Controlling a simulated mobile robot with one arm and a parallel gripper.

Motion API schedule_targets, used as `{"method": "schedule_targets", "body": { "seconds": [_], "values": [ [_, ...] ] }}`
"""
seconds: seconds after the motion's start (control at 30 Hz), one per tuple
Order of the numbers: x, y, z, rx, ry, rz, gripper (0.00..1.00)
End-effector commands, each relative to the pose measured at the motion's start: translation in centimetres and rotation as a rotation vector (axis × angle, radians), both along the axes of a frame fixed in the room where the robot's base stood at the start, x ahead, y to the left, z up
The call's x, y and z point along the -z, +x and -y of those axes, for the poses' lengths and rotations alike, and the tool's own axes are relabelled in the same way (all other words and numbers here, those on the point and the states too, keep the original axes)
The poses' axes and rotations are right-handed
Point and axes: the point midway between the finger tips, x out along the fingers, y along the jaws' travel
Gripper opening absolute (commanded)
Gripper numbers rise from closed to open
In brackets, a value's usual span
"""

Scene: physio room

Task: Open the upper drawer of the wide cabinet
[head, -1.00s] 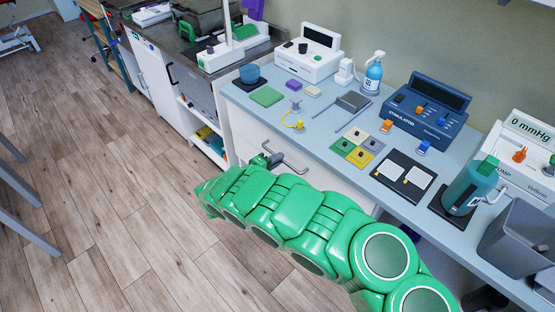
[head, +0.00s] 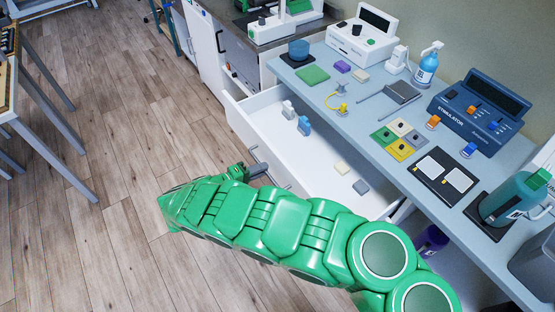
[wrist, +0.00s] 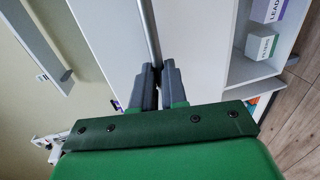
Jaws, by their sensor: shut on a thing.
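The upper drawer (head: 262,108) of the wide cabinet is pulled out from under the blue-grey worktop, and its inside shows in the head view. My gripper (head: 256,168) is at the drawer's front. In the wrist view its grey fingers (wrist: 150,88) are closed around the metal bar handle (wrist: 148,32) on the white drawer front (wrist: 195,35). My green arm hides much of the drawer front and what is below it.
The worktop (head: 335,125) carries a stimulator (head: 480,112), a spray bottle (head: 427,65), coloured pads (head: 400,140) and a teal bottle (head: 512,195). A table (head: 45,115) stands at left. Open wooden floor (head: 115,215) lies between the table and the drawer.

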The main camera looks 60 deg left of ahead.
Motion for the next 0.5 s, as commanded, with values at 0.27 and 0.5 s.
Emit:
{"method": "schedule_targets", "body": {
  "seconds": [0.27,0.5],
  "values": [
    [0.1,-4.4,0.0,-0.001,-0.001,-0.002,0.0],
    [0.2,-5.7,0.0,-0.001,-0.002,-0.003,0.0]
  ]
}}
